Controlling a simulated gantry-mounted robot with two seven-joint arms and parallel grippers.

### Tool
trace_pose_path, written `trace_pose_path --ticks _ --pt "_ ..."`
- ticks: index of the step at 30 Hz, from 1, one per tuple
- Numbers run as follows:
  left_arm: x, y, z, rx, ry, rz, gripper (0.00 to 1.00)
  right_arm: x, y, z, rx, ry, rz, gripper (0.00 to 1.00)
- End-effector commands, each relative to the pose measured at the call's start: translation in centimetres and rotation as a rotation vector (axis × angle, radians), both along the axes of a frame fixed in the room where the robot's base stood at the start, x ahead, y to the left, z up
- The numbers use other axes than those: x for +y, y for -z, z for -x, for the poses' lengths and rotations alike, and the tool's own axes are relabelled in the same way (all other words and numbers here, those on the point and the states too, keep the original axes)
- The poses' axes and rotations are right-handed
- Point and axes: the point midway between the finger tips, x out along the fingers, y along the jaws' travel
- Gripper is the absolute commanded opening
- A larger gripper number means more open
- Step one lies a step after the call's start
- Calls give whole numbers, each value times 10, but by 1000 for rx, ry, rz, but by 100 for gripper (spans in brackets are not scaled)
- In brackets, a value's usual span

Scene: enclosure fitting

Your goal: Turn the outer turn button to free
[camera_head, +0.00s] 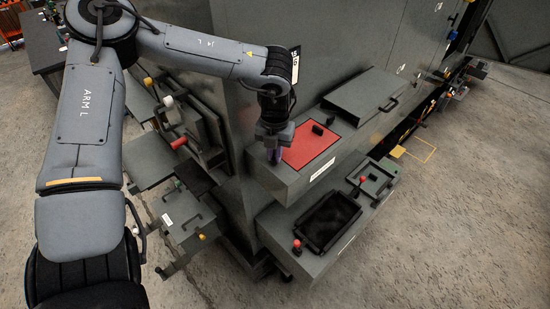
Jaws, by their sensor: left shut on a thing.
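My left gripper (274,155) points down at the left edge of the red panel (312,146), on top of the grey box that sticks out from the enclosure. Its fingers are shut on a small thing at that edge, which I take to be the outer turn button. The fingers hide it, so I cannot see which way it is turned. A small black block (318,129) stands on the red panel, to the right of the gripper and apart from it. My right gripper is not in view.
A grey lid with a handle (362,94) lies behind the red panel. A lower shelf in front carries a black-framed opening (328,222) and red knobs (297,243). Grey panels with handles (186,222) stand at left.

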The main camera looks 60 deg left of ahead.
Motion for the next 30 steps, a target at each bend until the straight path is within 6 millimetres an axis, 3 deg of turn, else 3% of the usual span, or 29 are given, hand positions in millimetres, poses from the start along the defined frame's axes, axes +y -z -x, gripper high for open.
trace_pose_path --ticks 9,30 --pt "0 3 0 -1 -301 1 0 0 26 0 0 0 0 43" --pt "0 1 0 1 -908 1 0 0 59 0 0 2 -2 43"
